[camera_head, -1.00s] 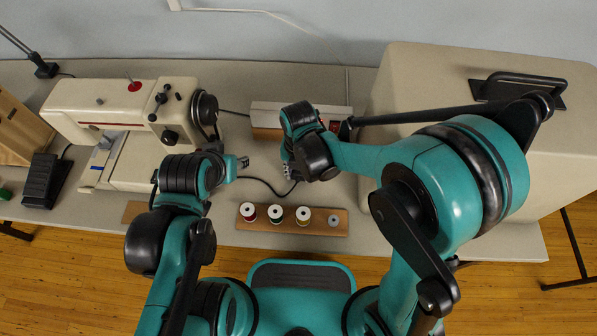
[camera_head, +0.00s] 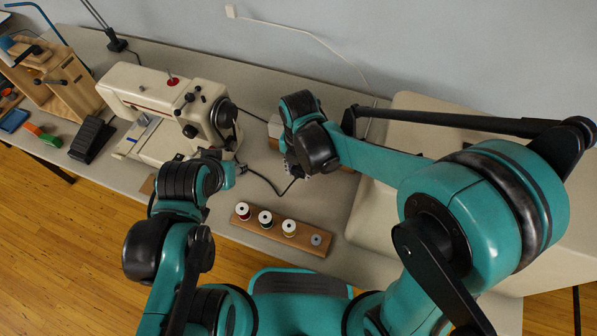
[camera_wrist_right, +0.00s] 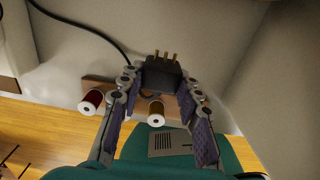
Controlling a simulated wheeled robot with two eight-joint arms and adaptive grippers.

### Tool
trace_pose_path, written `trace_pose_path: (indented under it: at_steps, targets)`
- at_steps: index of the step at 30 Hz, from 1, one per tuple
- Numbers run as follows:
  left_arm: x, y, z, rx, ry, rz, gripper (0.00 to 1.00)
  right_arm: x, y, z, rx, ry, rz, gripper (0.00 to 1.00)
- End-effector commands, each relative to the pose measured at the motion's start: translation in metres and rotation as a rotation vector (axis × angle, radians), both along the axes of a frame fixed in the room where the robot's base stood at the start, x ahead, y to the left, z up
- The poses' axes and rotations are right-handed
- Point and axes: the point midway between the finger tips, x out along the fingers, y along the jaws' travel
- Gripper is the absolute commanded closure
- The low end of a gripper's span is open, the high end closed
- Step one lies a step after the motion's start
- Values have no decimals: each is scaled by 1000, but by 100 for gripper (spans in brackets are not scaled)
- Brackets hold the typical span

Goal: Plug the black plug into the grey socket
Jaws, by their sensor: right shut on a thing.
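My right gripper (camera_head: 292,170) is shut on the black plug (camera_wrist_right: 162,75). In the right wrist view the plug sits between the two fingers, its brass prongs pointing away from the gripper. The gripper hides the plug in the head view. A black cord (camera_head: 262,177) runs from near the sewing machine to this gripper. Behind the right gripper, a light grey box (camera_head: 274,127) on a wooden base is mostly covered by my arm; I cannot make out socket holes on it. My left gripper (camera_head: 242,169) is beside the sewing machine, too small to read.
The cream sewing machine (camera_head: 165,110) stands left of the grippers. A wooden rack (camera_head: 270,232) with several thread spools lies in front. A large beige case (camera_head: 375,205) is at the right under my arm. A black pedal (camera_head: 91,139) is at the left.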

Motion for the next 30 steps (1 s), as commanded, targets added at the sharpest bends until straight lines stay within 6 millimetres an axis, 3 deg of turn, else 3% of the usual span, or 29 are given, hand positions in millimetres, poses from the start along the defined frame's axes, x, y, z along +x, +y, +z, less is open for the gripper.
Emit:
trace_pose_path:
  at_steps: [16, 30]
  targets:
    - [0, 0, -28, 0, 0, 0, 60, 38, -12, -33, 0, 0, -3, 90]
    - [0, 0, -27, 0, 0, 0, 60, 76, -25, -30, 0, 0, -1, 90]
